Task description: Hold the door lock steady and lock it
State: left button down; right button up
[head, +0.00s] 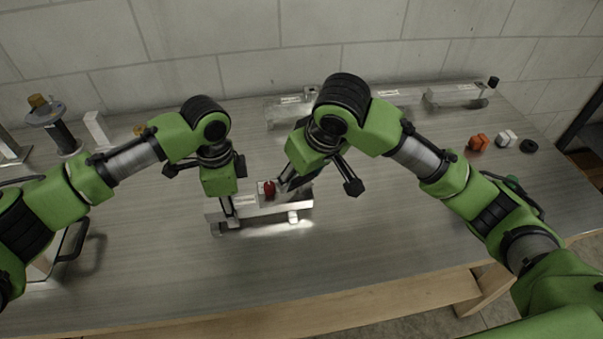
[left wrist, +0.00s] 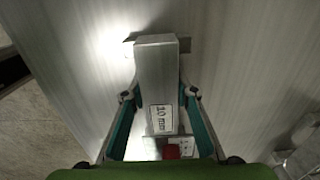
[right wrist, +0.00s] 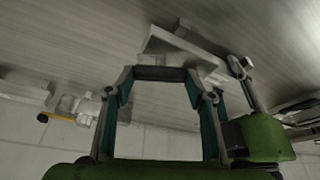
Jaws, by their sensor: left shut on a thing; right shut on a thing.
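The door lock (head: 265,210) is a silver metal bar with a small red part (head: 269,188), lying on the table in the middle of the head view. My left gripper (head: 229,208) is shut on the left part of the lock; in the left wrist view its fingers flank the lock bar (left wrist: 156,80), which bears a "10 mm" label. My right gripper (head: 284,185) is at the lock's back right, beside the red part. In the right wrist view its fingers close on a short dark piece (right wrist: 160,73) in front of the lock (right wrist: 185,48), seemingly its handle.
Other metal fixtures (head: 290,110) and (head: 455,95) stand along the table's back, near the block wall. Orange (head: 478,142) and white (head: 506,138) blocks and a black ring (head: 528,146) lie at the right. A spool-like stand (head: 62,138) is at the left. The front table is clear.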

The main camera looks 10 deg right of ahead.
jog(key=shift+a+m+h, duration=0.1)
jog(key=shift+m+h, duration=0.8)
jog(key=shift+m, duration=1.4)
jog(key=o, duration=1.1)
jog(key=v, duration=1.2)
jog(key=shift+s+f, duration=0.1)
jog(key=shift+s, duration=0.15)
